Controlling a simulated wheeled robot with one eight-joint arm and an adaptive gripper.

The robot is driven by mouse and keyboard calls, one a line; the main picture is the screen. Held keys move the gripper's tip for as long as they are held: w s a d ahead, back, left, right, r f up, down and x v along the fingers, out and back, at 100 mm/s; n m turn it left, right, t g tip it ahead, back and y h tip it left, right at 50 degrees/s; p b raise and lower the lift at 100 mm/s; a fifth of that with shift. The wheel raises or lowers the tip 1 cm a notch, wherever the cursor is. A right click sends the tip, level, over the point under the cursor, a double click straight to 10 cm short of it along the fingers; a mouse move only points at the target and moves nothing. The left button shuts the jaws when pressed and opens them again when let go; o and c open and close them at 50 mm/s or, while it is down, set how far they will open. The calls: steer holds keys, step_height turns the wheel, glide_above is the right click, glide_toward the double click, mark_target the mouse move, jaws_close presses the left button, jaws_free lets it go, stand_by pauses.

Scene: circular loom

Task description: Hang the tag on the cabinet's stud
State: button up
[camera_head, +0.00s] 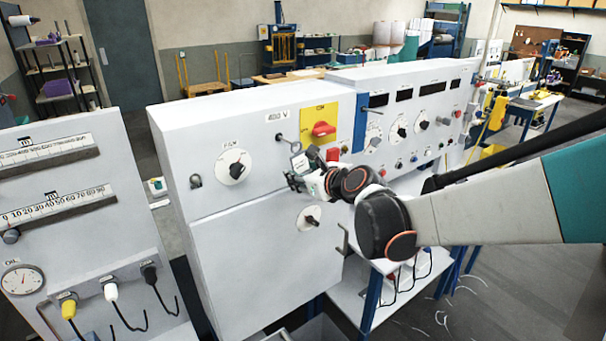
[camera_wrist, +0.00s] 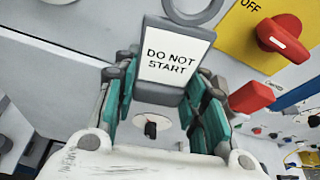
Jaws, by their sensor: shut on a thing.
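The tag (camera_wrist: 175,55) is a white plate reading "DO NOT START" in a grey frame, with a grey ring (camera_wrist: 193,14) at its top, partly cut off in the wrist view. My gripper (camera_wrist: 165,88) is shut on the tag's lower part, and the tag stands upright. In the head view my gripper (camera_head: 298,180) holds the tag (camera_head: 301,161) in front of the grey cabinet (camera_head: 190,135). The small dark stud (camera_head: 281,138) is on the cabinet face under the "400 V" label. The ring appears just below and right of the stud, apart from it; the depth gap is unclear.
A yellow plate with a red rotary switch (camera_head: 324,129) is close to the right of the tag. A black dial (camera_head: 236,169) is to the left, and another dial (camera_head: 310,220) is below my gripper. A gauge panel (camera_head: 60,200) stands at the left.

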steer(key=shift+w+a, duration=0.3)
steer(key=shift+w, duration=0.15)
stand_by(0.6)
steer(key=shift+s+f+b, duration=0.1)
steer(key=shift+f+b, duration=0.1)
steer(key=shift+b, duration=0.1)
steer(key=o, duration=1.2)
steer(key=shift+o, duration=0.2)
steer(key=p+v, duration=0.2)
steer(key=v, duration=0.6)
steer(key=shift+s+d+f, duration=0.2)
steer(key=shift+s+d, duration=0.15)
